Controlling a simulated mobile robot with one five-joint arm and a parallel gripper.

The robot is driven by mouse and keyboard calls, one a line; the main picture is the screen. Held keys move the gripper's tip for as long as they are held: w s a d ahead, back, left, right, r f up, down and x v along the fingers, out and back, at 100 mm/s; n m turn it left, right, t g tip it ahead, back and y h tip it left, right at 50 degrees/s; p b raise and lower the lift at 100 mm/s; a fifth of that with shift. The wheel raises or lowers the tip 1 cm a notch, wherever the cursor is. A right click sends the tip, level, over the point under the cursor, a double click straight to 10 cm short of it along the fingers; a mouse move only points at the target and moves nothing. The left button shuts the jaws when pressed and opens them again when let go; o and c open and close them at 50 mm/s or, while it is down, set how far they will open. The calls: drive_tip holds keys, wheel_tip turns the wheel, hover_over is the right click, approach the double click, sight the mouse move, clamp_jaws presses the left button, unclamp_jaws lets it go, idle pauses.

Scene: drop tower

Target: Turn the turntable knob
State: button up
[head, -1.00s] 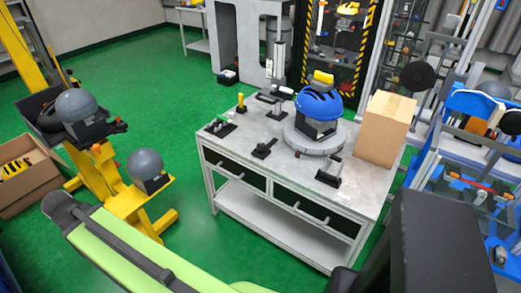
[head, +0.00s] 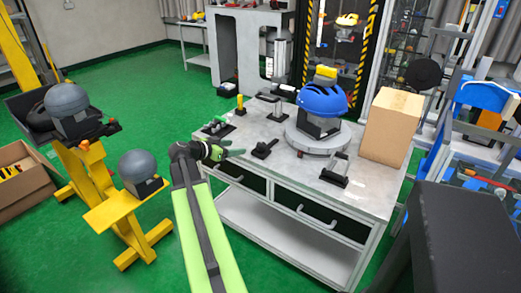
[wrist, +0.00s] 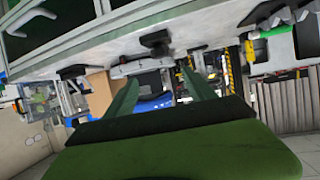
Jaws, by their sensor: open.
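The turntable (head: 318,137) is a round grey disc on the grey workbench. A blue helmet (head: 322,100) on a dark headform sits on it. Small black fittings stand on the bench: one (head: 264,148) left of the disc, one (head: 335,172) in front of it. I cannot tell which is the turntable knob. My gripper (head: 229,153) is open and empty at the bench's left front edge, pointing right, apart from the turntable. In the wrist view, which is upside down, its two green fingers (wrist: 162,88) frame the blue helmet (wrist: 152,103).
A cardboard box (head: 392,127) stands right of the turntable on the workbench (head: 290,185). A black base with several pegs (head: 217,127) and a yellow-topped post (head: 240,104) are at its left. A yellow stand (head: 120,205) with grey headforms is at left. Green floor between is free.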

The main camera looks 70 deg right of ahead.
sight(260, 145)
drive_tip(key=b+x, duration=0.6)
drive_tip(key=x, duration=1)
drive_tip(key=shift+w+d+f, duration=0.1)
drive_tip(key=shift+d+f, duration=0.05)
drive_tip(key=shift+f, duration=0.1)
drive_tip(key=shift+s+d+f+b, duration=0.1)
drive_tip(key=shift+s+d+b, duration=0.2)
drive_tip(key=shift+d, duration=0.1)
drive_tip(key=shift+c, duration=0.3)
drive_tip(key=c, duration=1.3)
drive_tip(key=shift+a+n+t, duration=0.1)
drive_tip(key=shift+n+t, duration=0.2)
drive_tip(key=shift+t, duration=0.1)
